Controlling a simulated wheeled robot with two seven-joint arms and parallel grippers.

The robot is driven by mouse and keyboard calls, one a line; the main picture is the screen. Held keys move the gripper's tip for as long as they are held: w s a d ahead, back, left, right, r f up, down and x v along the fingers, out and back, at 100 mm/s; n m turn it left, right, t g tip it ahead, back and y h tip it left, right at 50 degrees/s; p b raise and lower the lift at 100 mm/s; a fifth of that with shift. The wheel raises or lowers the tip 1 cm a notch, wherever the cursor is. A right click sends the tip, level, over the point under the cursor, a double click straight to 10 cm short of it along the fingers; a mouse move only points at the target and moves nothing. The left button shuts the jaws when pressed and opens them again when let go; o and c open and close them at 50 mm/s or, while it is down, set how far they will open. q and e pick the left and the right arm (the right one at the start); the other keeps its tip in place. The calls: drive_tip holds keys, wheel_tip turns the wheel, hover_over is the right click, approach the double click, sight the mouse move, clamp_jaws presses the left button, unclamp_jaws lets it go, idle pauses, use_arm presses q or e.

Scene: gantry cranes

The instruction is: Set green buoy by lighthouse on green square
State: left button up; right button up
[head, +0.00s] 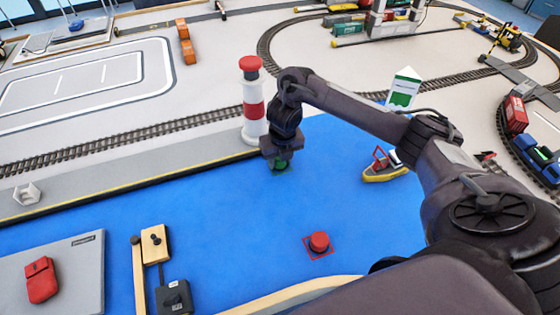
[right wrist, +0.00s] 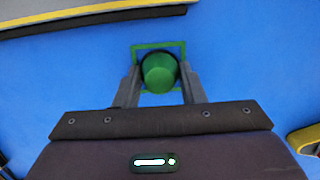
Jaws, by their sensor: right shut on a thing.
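The green buoy (head: 280,166) is between the fingers of my right gripper (head: 281,158), just in front of the red-and-white lighthouse (head: 252,112). The gripper is shut on it. In the right wrist view the buoy (right wrist: 160,72) shows between the two dark fingers, over the green square outline (right wrist: 158,46) on the blue water. The buoy appears within the outline, near its middle; the fingers cover parts of the square's sides. I cannot tell whether the buoy's bottom touches the surface. My left gripper is not in view.
A red buoy (head: 319,242) sits on a red square to the front right. A yellow-hulled boat (head: 384,173) floats right of the gripper. The grey quay edge (head: 110,178) runs behind. A grey pad with a red object (head: 41,280) is at front left. Open blue water lies between.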

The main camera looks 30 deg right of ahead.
sight(282, 167)
drive_tip(key=shift+r, duration=0.1)
drive_tip(key=o, duration=1)
wheel_tip(282, 167, up, 12)
drive_tip(key=s+p, duration=0.1)
drive_tip(key=p, duration=0.5)
drive_tip(key=shift+s+a, duration=0.25)
drive_tip(key=shift+s, duration=0.15)
